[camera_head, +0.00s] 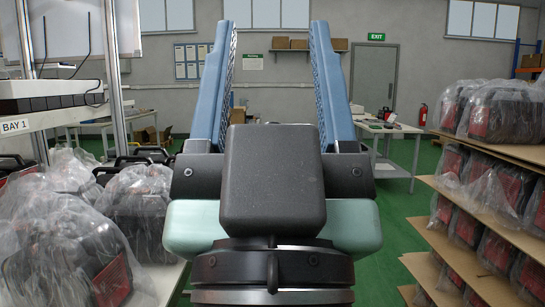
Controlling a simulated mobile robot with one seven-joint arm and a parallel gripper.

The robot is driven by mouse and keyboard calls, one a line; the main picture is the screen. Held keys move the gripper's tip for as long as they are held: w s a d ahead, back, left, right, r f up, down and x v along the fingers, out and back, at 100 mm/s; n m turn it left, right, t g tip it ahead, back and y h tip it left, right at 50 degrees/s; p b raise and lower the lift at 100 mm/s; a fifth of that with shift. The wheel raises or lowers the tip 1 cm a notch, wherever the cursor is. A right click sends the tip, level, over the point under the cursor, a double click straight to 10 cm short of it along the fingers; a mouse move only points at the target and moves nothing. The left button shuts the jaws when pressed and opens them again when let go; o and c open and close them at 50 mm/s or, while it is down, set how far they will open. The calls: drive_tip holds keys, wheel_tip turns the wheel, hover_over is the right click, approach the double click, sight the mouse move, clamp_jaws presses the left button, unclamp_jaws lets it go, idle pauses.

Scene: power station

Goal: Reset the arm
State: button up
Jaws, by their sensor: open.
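My gripper (270,95) fills the middle of the head view, seen from behind its black housing. Its two long blue ribbed fingers point up and away and stand wide apart. The gap between the fingers is empty, and only the far wall and a table show through it. The gripper touches nothing that I can see. The rest of my arm is mostly hidden below the gripper's round black wrist.
Plastic-wrapped black and red units (70,240) crowd the bench at left, below the BAY 1 shelf (50,118). Similar wrapped units (495,110) stack on cardboard layers (490,150) at right. A white table (393,172) stands behind. Green floor (400,235) shows between.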

wheel_tip(320, 180, up, 29)
drive_tip(key=p, duration=2.7)
drive_tip(key=shift+r+p, duration=0.2)
drive_tip(key=shift+p, duration=0.2)
